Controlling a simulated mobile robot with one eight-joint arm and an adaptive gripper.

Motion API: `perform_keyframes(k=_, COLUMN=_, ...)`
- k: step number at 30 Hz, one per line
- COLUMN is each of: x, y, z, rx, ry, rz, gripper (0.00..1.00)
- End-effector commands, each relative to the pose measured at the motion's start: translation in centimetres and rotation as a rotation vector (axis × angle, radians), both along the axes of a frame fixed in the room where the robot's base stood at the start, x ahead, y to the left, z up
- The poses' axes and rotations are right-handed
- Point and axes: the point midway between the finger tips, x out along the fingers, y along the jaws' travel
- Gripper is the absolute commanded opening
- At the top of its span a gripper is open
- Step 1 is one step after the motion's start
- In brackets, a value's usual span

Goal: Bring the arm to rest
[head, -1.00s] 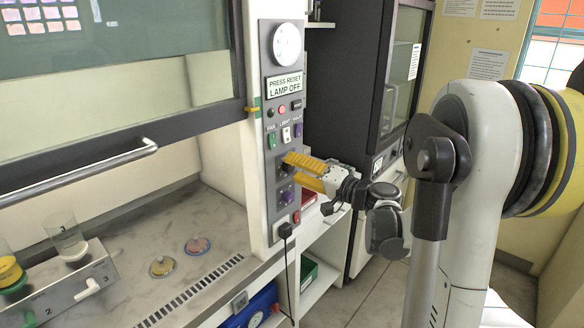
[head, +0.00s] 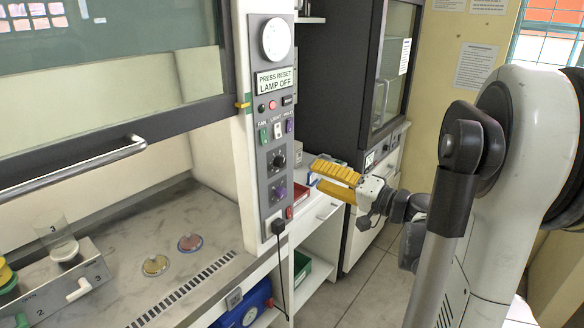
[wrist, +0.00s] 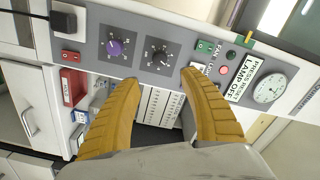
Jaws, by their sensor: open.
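My gripper (head: 333,178) has yellow ribbed fingers and is open and empty. In the head view it hangs in free air to the right of the cabinet's control panel (head: 270,185), clear of its knobs. The arm behind it reaches in from the right. In the wrist view the two fingers (wrist: 155,100) are spread apart with nothing between them. Beyond them are the panel's purple knob (wrist: 115,47) and black knob (wrist: 158,55).
The cabinet worktop (head: 190,260) holds two dishes and a numbered rack (head: 70,280) at left. The raised sash has a metal handle (head: 75,170). A dark incubator (head: 345,110) stands behind my gripper. White shelves (head: 310,255) lie below; floor is open at lower right.

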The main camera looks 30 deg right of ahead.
Motion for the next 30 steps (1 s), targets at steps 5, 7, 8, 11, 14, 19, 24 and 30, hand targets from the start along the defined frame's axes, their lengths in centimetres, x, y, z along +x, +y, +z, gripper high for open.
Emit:
perform_keyframes(k=5, x=0.0, y=0.0, z=0.0, rx=0.000, ry=0.001, rz=0.000, gripper=0.51)
perform_keyframes(k=7, x=0.2, y=0.7, z=-0.1, rx=-0.007, ry=0.015, rz=0.009, gripper=0.51)
perform_keyframes(k=8, x=0.3, y=1.3, z=-0.2, rx=-0.013, ry=0.029, rz=0.016, gripper=0.51)
perform_keyframes(k=11, x=0.6, y=5.2, z=-1.1, rx=-0.063, ry=0.124, rz=0.064, gripper=0.51)
perform_keyframes(k=14, x=-0.1, y=11.1, z=-2.9, rx=-0.168, ry=0.275, rz=0.130, gripper=0.51)
perform_keyframes(k=19, x=-4.9, y=19.5, z=-6.5, rx=-0.443, ry=0.516, rz=0.221, gripper=0.51)
perform_keyframes(k=24, x=-11.1, y=22.9, z=-8.8, rx=-0.772, ry=0.642, rz=0.257, gripper=0.51)
perform_keyframes(k=30, x=-15.3, y=23.0, z=-9.5, rx=-1.060, ry=0.655, rz=0.248, gripper=0.51)
